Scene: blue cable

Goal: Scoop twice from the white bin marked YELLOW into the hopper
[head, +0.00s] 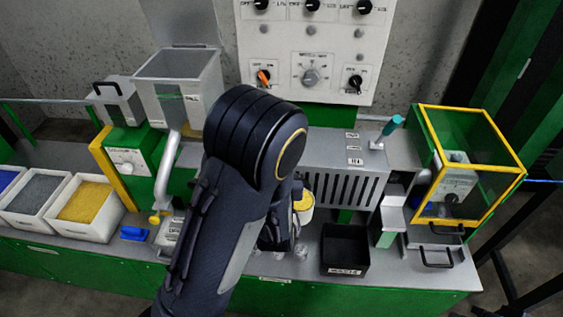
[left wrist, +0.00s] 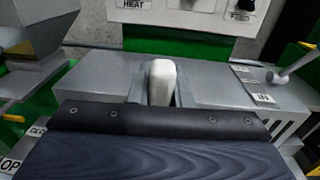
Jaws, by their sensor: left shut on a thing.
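The white bin of yellow granules (head: 85,228) stands at the left, the rightmost of a row of bins; its marking is not readable. The hopper (head: 180,88), a grey open-topped box, stands at the back left. My left gripper (head: 280,226) is mostly hidden behind my own arm, right of the bin and hopper. It is shut on the scoop (head: 304,204), whose white cup shows yellow granules at the arm's right side, over the bench. A pale rounded piece, apparently the scoop's handle (left wrist: 162,84), shows in the left wrist view. My right gripper is not in view.
Bins of grey (head: 35,191) and blue (head: 8,178) material stand left of the yellow one. A small blue object (head: 134,233) lies beside them. A black tray (head: 345,262) sits right of the scoop. A slotted grey machine (head: 345,180) and yellow-framed box (head: 470,165) stand further back.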

